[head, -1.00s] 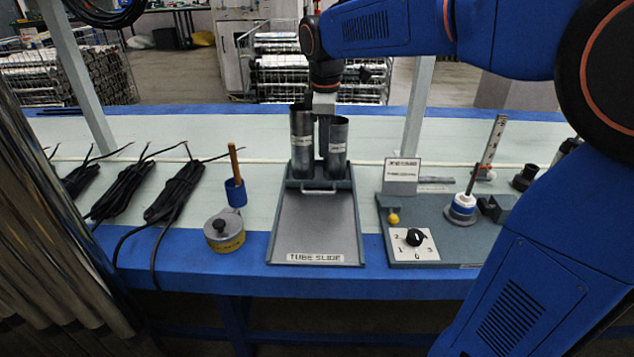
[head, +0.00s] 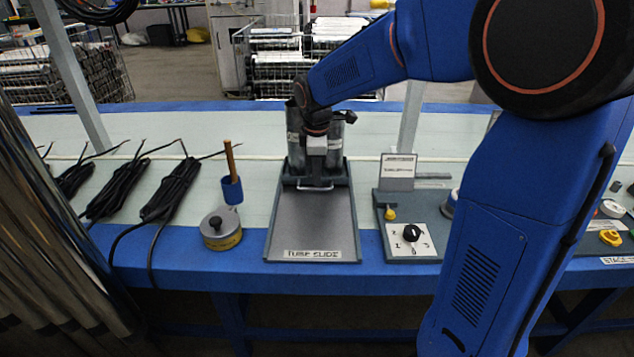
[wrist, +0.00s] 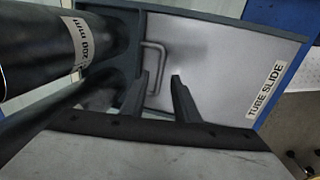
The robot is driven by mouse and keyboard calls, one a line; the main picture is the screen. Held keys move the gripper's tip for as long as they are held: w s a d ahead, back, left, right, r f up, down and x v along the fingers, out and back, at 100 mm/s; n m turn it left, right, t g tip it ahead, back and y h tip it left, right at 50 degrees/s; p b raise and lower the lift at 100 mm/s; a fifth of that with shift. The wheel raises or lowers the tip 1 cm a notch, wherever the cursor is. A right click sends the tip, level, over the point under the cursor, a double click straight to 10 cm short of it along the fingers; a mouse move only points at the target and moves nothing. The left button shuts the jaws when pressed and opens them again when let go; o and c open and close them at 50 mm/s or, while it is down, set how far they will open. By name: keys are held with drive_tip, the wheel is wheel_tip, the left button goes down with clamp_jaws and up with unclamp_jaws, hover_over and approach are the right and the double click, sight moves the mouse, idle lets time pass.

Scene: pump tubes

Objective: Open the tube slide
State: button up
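The tube slide (head: 313,225) is a grey flat panel in a dark frame on the bench, with a "TUBE SLIDE" label at its front. Its metal bar handle (head: 315,188) is at the panel's back end, in front of upright metal tubes (head: 294,125). In the head view my gripper (head: 316,172) points down just above the handle, hiding part of the tubes. In the wrist view my gripper (wrist: 163,76) has its two fingers apart, with nothing seen clamped. The handle (wrist: 147,58) is close by the fingertips; I cannot tell whether they straddle it.
Black cable bundles (head: 172,190) lie further left. The panel's surface is bare.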

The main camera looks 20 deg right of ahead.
sight(317, 189)
drive_tip(key=shift+w+d+f, duration=0.1)
drive_tip(key=shift+w+f, duration=0.1)
drive_tip(key=shift+f, duration=0.9)
drive_tip(key=shift+w+f, duration=0.2)
drive_tip(key=shift+f, duration=0.9)
clamp_jaws()
